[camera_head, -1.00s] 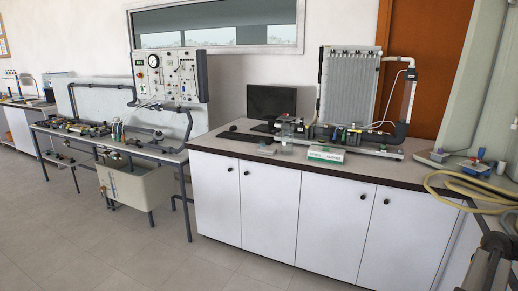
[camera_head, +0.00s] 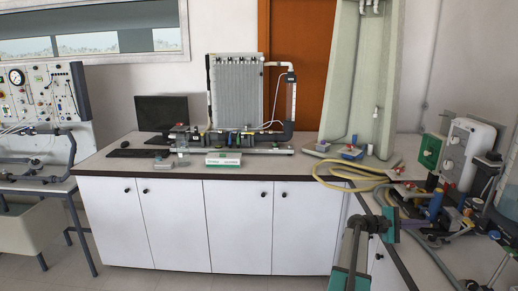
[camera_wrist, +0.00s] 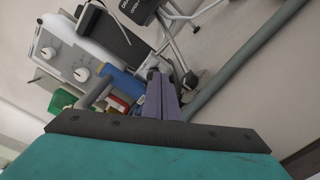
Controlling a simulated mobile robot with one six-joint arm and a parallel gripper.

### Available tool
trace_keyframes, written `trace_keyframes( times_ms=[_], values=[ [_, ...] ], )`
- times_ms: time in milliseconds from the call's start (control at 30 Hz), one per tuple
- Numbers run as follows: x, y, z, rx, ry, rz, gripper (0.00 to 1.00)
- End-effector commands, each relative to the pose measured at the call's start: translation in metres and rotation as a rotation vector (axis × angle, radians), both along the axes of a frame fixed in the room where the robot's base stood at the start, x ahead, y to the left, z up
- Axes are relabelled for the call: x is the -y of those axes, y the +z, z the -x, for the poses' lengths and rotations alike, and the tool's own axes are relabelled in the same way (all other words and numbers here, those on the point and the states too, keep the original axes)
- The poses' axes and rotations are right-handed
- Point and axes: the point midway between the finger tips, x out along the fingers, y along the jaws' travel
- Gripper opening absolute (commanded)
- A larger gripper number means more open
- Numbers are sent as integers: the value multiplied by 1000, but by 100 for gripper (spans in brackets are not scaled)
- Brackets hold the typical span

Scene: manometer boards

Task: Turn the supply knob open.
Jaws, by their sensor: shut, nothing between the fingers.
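My gripper (camera_wrist: 163,92) shows in the wrist view as narrow purple-grey fingers, shut and empty, beyond the dark edge of my teal wrist. In the head view my arm is at the lower right, in front of the right-hand bench; the fingertips are not clear there. A light box with two round white knobs (camera_wrist: 82,73) is at the upper left of the wrist view, apart from my fingers. A white box (camera_head: 469,152) stands on the right-hand bench in the head view. I cannot tell which knob is the supply knob.
A manometer board (camera_head: 235,90) stands on the white cabinet bench, with a monitor (camera_head: 161,114) to its left. A yellow hose (camera_head: 345,182) lies coiled at the bench corner. Hoses, a green box (camera_head: 430,150) and a blue cylinder (camera_head: 435,205) crowd the right-hand bench.

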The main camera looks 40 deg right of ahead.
Motion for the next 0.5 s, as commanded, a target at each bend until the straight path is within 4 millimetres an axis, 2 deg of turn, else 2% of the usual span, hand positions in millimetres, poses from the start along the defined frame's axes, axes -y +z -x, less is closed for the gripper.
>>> trace_keyframes(
  times_ms=[500],
  values=[
    [2, 0, 2, -2, -2, 2, 0]
  ],
)
